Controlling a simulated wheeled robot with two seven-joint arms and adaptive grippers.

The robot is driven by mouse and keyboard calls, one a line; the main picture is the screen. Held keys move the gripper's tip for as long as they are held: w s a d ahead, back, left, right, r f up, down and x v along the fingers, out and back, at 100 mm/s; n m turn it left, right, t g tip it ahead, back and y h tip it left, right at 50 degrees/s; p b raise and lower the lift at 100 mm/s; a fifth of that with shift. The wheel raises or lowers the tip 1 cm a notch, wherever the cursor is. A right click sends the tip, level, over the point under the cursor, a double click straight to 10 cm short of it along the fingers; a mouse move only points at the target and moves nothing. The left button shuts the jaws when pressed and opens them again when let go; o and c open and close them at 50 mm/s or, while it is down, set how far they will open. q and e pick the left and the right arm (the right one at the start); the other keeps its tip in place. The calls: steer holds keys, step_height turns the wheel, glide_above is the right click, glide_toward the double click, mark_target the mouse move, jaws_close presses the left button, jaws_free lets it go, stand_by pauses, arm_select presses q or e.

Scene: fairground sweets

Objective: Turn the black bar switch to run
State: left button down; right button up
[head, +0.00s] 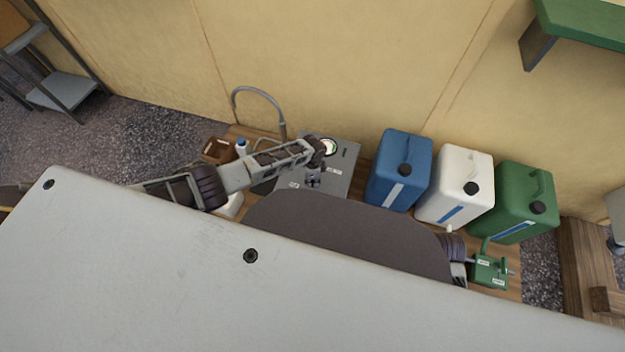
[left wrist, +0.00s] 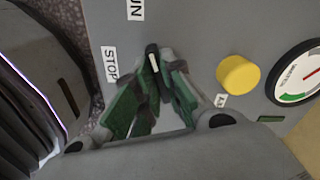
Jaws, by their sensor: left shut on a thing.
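The black bar switch (left wrist: 153,58) sits on the face of a grey control box (head: 345,157); only its end with a white mark shows in the left wrist view. My left gripper (head: 313,181) reaches down to the box. In the left wrist view, its green-padded fingers (left wrist: 160,77) are shut on the bar switch and hide most of it. A STOP label (left wrist: 110,65) lies left of the switch, and a partly cut-off RUN label (left wrist: 135,9) lies above it. The bar's exact angle is hard to tell.
A yellow button (left wrist: 238,74) and a round gauge (left wrist: 298,74) are right of the switch. Blue (head: 402,167), white (head: 457,185) and green (head: 523,203) canisters stand right of the box. A green valve box (head: 490,270) is at the lower right. A wall rises behind.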

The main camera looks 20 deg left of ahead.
arm_select(q)
steer(key=c, duration=1.5)
jaws_free()
steer(key=shift+r, duration=0.1)
steer(key=shift+r, duration=5.9)
